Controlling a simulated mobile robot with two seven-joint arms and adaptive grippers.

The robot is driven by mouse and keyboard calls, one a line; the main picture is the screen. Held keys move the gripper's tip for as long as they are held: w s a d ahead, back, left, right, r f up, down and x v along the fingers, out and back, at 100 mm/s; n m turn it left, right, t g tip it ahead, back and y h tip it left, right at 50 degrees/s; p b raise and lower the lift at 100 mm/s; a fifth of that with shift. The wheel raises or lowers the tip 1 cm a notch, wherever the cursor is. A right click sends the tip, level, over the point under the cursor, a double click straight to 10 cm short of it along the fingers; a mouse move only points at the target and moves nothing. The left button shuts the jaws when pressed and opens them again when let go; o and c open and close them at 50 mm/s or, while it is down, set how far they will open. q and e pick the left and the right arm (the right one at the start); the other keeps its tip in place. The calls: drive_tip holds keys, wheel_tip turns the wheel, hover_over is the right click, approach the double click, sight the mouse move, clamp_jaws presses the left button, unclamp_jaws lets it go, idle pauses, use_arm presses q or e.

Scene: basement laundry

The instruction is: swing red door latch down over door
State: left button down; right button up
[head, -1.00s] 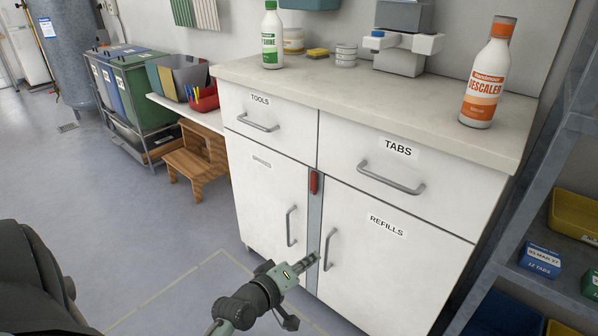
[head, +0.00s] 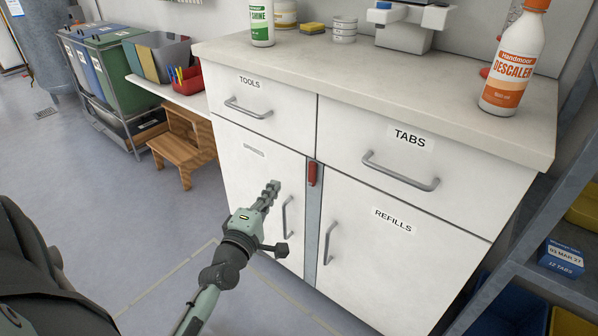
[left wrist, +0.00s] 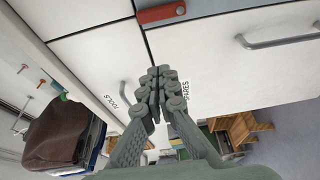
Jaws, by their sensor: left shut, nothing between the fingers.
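The red latch (head: 312,174) lies upright along the grey strip (head: 313,225) between the two lower doors, just under the drawers. The left lower door (head: 250,180) and the REFILLS door (head: 385,255) look closed. My left gripper (head: 271,188) is shut and empty, in front of the left door, left of the latch and a little below it. In the left wrist view its fingers (left wrist: 158,76) are together, apart from the latch. My right gripper is out of view.
Bar handles (head: 287,215) (head: 329,243) stick out on both doors beside the strip. TOOLS (head: 248,108) and TABS (head: 400,172) drawers sit above. The worktop (head: 350,82) holds bottles. A metal shelf (head: 545,270) stands right; a wooden step stool (head: 185,145) stands left.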

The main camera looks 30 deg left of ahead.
sight(305, 163)
use_arm(q)
drive_tip(key=x, duration=0.9)
drive_tip(key=shift+w+a, duration=0.1)
drive_tip(key=shift+w, duration=0.2)
drive_tip(key=d+p, duration=0.1)
drive_tip(key=d, duration=0.2)
drive_tip(key=shift+w, duration=0.1)
drive_tip(key=shift+d, duration=0.45)
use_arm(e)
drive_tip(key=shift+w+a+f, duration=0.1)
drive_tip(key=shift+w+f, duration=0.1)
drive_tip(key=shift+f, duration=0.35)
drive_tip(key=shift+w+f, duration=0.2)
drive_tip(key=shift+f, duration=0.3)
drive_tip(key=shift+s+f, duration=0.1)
